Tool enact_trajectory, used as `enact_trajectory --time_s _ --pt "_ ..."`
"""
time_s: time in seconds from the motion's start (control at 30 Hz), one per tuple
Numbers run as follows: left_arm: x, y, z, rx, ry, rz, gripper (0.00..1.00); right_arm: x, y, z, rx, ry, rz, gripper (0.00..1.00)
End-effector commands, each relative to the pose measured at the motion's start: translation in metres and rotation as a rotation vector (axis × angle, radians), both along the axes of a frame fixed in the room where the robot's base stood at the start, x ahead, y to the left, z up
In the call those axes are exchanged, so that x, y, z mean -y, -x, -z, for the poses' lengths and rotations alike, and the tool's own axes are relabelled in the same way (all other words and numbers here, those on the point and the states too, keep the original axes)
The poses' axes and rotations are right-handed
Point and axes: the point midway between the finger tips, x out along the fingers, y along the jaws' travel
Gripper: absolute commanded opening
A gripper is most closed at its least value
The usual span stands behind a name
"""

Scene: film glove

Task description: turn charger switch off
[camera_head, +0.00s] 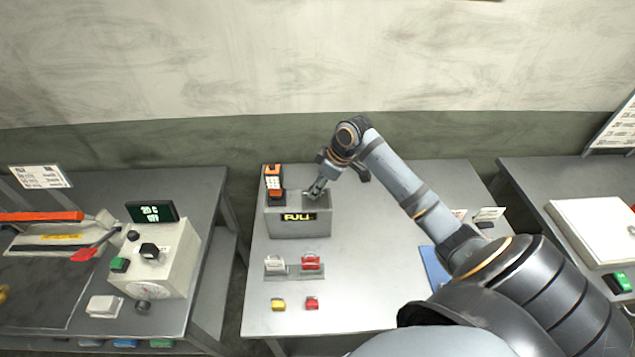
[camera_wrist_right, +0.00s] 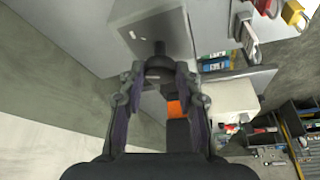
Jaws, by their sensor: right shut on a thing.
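The charger (camera_head: 290,231) is a grey box with a lit "FULL" display on its front, on the middle table. My right gripper (camera_head: 315,189) reaches down to the right part of its top. In the right wrist view, the fingers of my right gripper (camera_wrist_right: 158,82) are shut on a dark round-headed switch (camera_wrist_right: 159,62) that stands out from the charger's grey face (camera_wrist_right: 150,32). The switch's exact position is partly hidden by the fingers. An orange and black handset (camera_head: 273,179) stands in the charger's left side. My left gripper is not in view.
In front of the charger are a white and a red padlock-like item (camera_head: 311,262) and two small yellow and red blocks. A blue sheet (camera_head: 434,266) lies to the right. A control box (camera_head: 160,258) stands on the left table.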

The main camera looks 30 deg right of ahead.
Motion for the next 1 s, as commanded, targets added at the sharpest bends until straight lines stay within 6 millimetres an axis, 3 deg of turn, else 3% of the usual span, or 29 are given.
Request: enact_trajectory --time_s 1.0 --pt "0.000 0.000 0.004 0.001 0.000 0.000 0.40 0.002 -0.008 -0.003 0.005 -0.001 -0.931 0.01"
